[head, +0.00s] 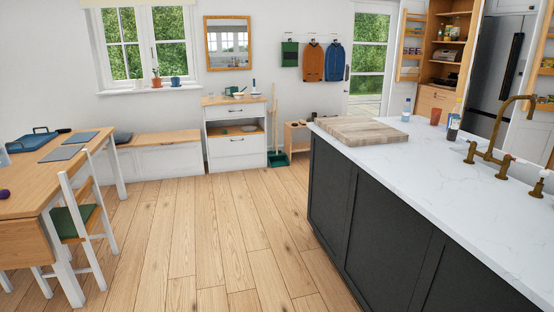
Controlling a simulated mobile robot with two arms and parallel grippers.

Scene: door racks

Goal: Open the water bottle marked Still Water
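A small clear bottle with a blue band (406,110) stands upright on the white island counter, just behind the wooden board. It looks like a water bottle, but its label is too small to read. A dark bottle with a pale label (453,127) stands upright further right on the same counter, near the tap. Its label cannot be read either. Neither of my grippers is in view, and nothing shows touching the bottles.
The island counter (440,165) carries a thick wooden board (358,130), a reddish cup (435,117) and a brass tap (490,150). A dining table (35,188) and a chair (80,222) stand at left. The wooden floor (200,235) between table and island is clear.

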